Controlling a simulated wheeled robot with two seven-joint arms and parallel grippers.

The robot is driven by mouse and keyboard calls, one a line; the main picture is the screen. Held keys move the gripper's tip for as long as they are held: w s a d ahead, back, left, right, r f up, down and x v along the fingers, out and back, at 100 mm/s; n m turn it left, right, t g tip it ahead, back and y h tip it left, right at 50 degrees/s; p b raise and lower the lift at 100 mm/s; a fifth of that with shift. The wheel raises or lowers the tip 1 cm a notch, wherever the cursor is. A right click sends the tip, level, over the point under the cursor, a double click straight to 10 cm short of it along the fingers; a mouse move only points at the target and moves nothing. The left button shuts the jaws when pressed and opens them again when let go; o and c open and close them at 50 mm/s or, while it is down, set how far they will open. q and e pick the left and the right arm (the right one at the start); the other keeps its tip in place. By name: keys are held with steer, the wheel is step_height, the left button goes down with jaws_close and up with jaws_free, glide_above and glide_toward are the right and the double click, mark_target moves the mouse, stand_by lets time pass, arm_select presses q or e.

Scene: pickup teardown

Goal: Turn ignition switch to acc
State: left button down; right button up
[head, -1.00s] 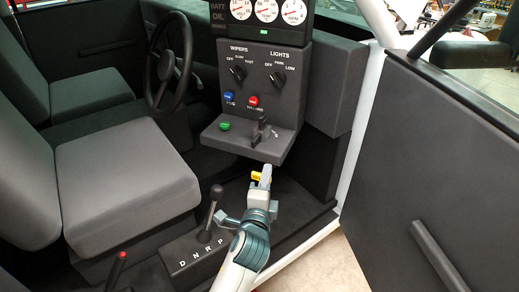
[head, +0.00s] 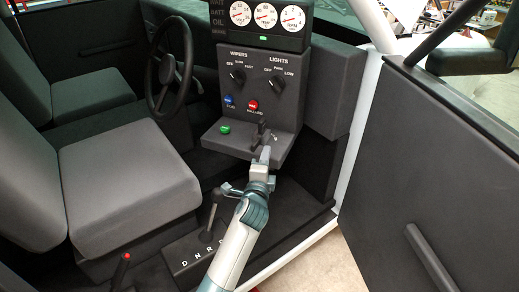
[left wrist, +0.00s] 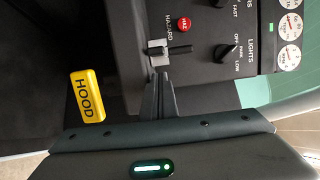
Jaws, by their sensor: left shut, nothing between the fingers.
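The ignition switch, a small dark upright lever (head: 262,129), stands on the ledge of the dashboard console. In the left wrist view it shows as a dark bar (left wrist: 181,50) beside a small grey piece. My left gripper (head: 265,153) is shut and empty, at the front edge of the ledge just below the switch. In the left wrist view its fingertips (left wrist: 161,76) point at the switch and lie close to it. I cannot tell whether they touch it. The switch's position marks are too small to read. My right gripper is not in view.
A green button (head: 225,130) sits left of the switch. Red hazard (head: 253,105) and blue fuel (head: 229,101) buttons and two knobs are above. A yellow HOOD handle (left wrist: 87,96) is below the ledge. The gear lever (head: 213,210) stands beside my left arm.

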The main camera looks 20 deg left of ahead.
arm_select(q)
steer(key=shift+a+r+p, duration=0.1)
steer(key=shift+a+p, duration=0.25)
steer(key=shift+a, duration=0.8)
steer(key=shift+w, duration=0.1)
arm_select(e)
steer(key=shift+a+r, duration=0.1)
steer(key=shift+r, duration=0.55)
arm_select(q)
steer(key=shift+w, duration=0.1)
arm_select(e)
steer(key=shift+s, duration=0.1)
